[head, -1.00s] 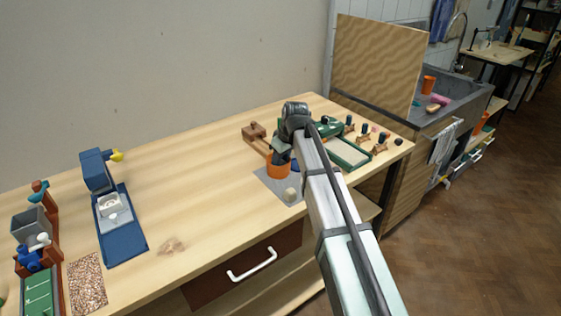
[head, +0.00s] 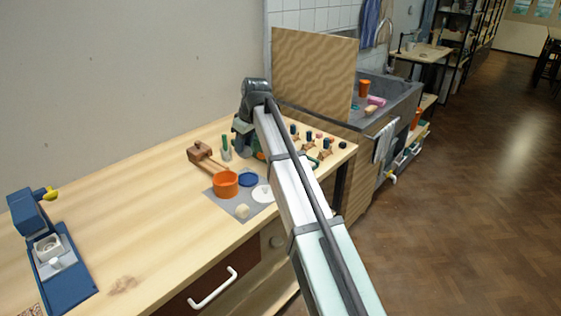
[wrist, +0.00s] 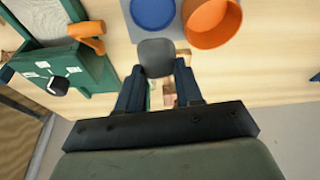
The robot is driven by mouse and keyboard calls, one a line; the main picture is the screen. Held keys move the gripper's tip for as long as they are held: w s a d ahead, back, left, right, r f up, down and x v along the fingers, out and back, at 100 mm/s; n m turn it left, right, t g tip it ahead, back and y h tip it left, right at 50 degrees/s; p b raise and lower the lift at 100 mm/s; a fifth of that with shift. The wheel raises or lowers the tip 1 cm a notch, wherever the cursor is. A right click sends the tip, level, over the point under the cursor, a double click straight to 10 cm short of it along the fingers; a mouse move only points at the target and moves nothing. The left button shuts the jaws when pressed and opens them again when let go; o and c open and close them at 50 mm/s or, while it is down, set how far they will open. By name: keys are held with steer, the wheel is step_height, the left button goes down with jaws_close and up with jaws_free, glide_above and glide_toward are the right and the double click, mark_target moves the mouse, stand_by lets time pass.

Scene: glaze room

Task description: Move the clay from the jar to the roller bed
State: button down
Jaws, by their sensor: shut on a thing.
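My gripper (wrist: 159,70) is shut on a dark grey lump of clay (wrist: 156,55), held between its two dark blue fingers. The orange jar (head: 225,185) stands open on a grey mat, and also shows in the wrist view (wrist: 211,22), up and right of the gripper; its visible inside is orange. The green roller bed (wrist: 78,68) with an orange handle (wrist: 88,35) lies left of the gripper in the wrist view. In the head view my arm hides most of the roller bed and the clay.
A round blue lid (head: 248,180), a white disc (head: 262,194) and a pale ball (head: 242,211) lie by the jar on the grey mat (head: 222,201). Several small dark-topped pieces stand at right. The bench's left middle is clear.

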steer(key=w+d+r+m, duration=0.1)
steer(key=w+d, duration=0.4)
steer(key=d, duration=0.3)
steer(key=w+d+r, duration=0.1)
steer(key=w+d, duration=0.4)
steer(key=d, duration=0.3)
steer(key=shift+t, duration=0.3)
steer(key=shift+s+f, duration=0.15)
steer(key=shift+f, duration=4.9)
steer(key=shift+f, duration=0.1)
steer(key=c, duration=0.7)
jaws_free()
steer(key=shift+c, duration=0.2)
steer(key=v, duration=1.2)
steer(key=shift+a, duration=0.1)
